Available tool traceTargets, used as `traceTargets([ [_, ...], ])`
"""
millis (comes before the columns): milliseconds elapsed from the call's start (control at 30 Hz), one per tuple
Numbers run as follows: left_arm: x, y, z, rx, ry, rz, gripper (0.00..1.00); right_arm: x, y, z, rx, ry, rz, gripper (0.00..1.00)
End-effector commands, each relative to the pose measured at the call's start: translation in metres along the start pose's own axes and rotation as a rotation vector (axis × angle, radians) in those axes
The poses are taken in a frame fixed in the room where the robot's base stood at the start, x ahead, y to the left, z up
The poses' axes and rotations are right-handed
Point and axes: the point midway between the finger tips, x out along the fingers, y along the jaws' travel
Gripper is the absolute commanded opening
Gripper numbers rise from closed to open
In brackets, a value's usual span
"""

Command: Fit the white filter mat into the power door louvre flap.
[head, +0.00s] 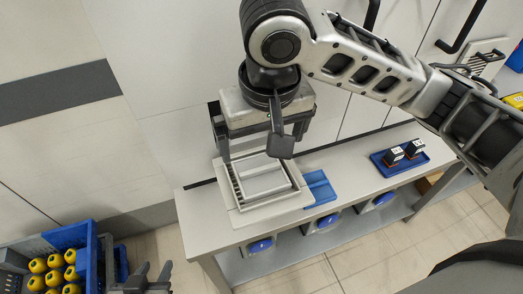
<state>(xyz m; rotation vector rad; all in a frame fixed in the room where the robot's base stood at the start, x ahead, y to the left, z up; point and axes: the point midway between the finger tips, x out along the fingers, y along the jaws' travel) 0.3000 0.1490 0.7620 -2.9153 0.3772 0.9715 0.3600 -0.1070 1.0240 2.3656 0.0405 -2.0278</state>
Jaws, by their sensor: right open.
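My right gripper (250,147) is open above a pale frame with dark slatted edges, which looks like the louvre flap (236,217), on the bench. The white filter mat (262,186) lies inside that frame, below my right gripper's fingers. Its far part is partly hidden by the gripper, and I cannot tell whether it sits fully flat. My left gripper (152,274) is at the bottom left edge, low beside the blue crate. Its two fingers are apart and nothing shows between them.
The grey bench (345,178) carries a flat blue tray (319,187) beside the frame and another blue tray (418,162) with dark boxes. Blue-fronted bins sit below. A crate (80,238) with yellow round items stands bottom left. A slatted grille (487,57) is on the upper right wall.

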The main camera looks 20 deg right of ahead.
Motion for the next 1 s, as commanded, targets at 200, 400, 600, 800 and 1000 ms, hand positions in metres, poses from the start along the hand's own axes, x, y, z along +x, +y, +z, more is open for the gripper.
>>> traceTargets([
  [200, -0.004, -0.002, -0.003, 0.002, -0.006, -0.005, 0.36, -0.038, 0.000, -0.001, 0.000, 0.003, 0.001, 1.00],
  [400, -0.003, -0.003, 0.002, 0.001, -0.015, -0.008, 0.36, -0.046, 0.000, 0.000, 0.000, -0.001, 0.001, 1.00],
  [600, -0.003, -0.003, 0.002, -0.001, -0.014, -0.009, 0.36, -0.045, 0.000, 0.000, 0.000, -0.002, 0.000, 1.00],
  [800, -0.003, -0.003, 0.001, -0.001, -0.013, -0.009, 0.36, -0.045, 0.000, 0.000, 0.000, -0.001, 0.000, 1.00],
  [1000, -0.003, -0.003, -0.002, -0.001, -0.007, -0.010, 0.36, -0.045, 0.000, 0.000, 0.000, -0.002, 0.000, 1.00],
])
